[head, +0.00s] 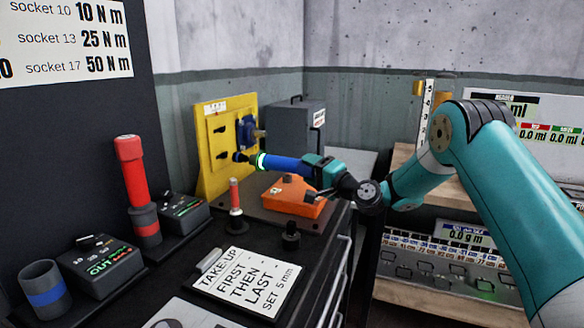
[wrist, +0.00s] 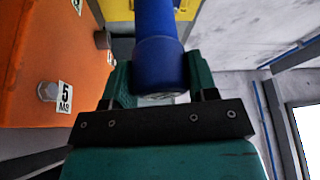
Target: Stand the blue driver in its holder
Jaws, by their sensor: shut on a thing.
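The blue driver (head: 285,164) is held level in my gripper (head: 312,170), its green-lit collar and dark tip pointing left at the yellow panel (head: 213,170). The tip is at or very near a dark fitting on the panel; I cannot tell if they touch. In the wrist view, the blue handle (wrist: 157,45) sits between the two teal fingers of my gripper (wrist: 158,75), with its butt end towards the camera. A dark cup holder with a blue band (head: 46,292) stands empty at the lower left. The red driver (head: 130,170) stands upright in a red-banded holder (head: 146,225).
An orange box (head: 292,197) lies below my gripper. A red-and-white post (head: 235,205), a black knob (head: 291,236) and an instruction card (head: 250,280) are on the bench. Readout boxes (head: 100,262) stand beside the holders. A grey cabinet (head: 290,125) is behind.

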